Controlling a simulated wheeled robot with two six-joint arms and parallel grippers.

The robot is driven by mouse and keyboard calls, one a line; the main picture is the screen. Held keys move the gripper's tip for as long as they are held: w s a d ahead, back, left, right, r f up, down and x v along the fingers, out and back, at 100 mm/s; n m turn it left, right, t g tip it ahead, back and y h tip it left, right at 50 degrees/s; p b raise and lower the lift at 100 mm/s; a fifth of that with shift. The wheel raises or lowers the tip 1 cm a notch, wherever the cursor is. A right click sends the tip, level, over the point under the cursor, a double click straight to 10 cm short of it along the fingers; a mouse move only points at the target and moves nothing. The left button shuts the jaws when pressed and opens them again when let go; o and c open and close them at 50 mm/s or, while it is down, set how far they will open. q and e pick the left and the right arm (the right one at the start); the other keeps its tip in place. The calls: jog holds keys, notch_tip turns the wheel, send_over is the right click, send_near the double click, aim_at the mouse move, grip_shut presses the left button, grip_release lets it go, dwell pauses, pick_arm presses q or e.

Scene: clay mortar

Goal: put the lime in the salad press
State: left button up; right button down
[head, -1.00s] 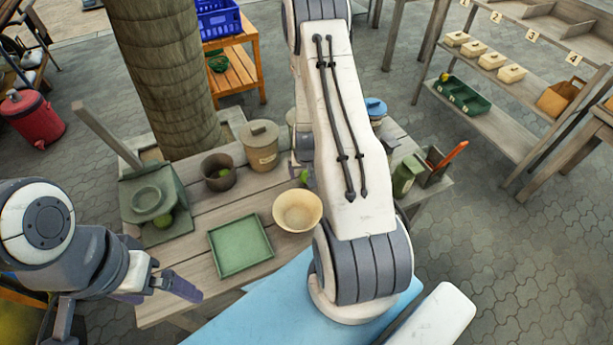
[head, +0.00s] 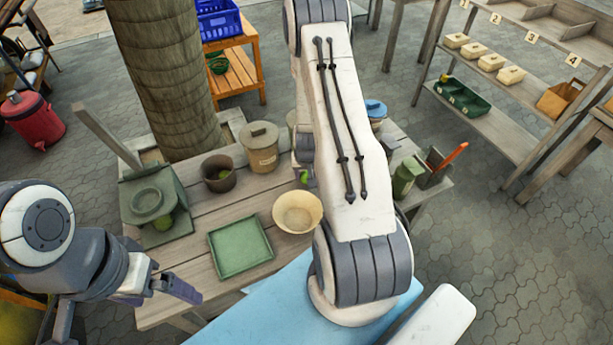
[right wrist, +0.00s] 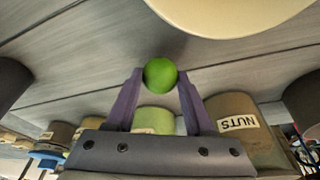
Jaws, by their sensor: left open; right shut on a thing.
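The lime (right wrist: 160,73) is round and bright green. It is held between the purple fingertips of my right gripper (right wrist: 160,82) in the right wrist view. In the head view a small part of the lime (head: 304,177) shows beside my right arm, which hides most of that gripper. A green device with a round, ringed top and a long wooden handle, seemingly the salad press (head: 150,200), stands at the table's left, well away from my right gripper. Another green round thing shows at its front. My left gripper (head: 158,292) is open and empty near the table's front left edge.
A brown pot (head: 218,174) with something green inside and a lidded canister (head: 261,146) stand behind. A green tray (head: 240,246) and a cream bowl (head: 298,212) lie between press and right arm. A tree trunk (head: 165,70) rises behind the table.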

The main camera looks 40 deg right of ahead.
notch_tip(320, 180, up, 3)
jog(key=shift+f, duration=0.15)
jog(key=s+d+r, duration=0.4)
jog(key=s+r, duration=0.4)
jog(key=s, duration=0.3)
jog(key=w+a+f+n+y, duration=0.1)
jog(key=w+a+n, duration=0.2)
jog(key=a, duration=0.9)
jog(key=w+a+f+n, duration=0.1)
jog(key=w+a+n, duration=0.3)
jog(key=a, duration=0.8)
jog(key=shift+w+f+t+y, duration=0.3)
jog(key=shift+w+y, duration=0.1)
jog(key=shift+w, duration=0.4)
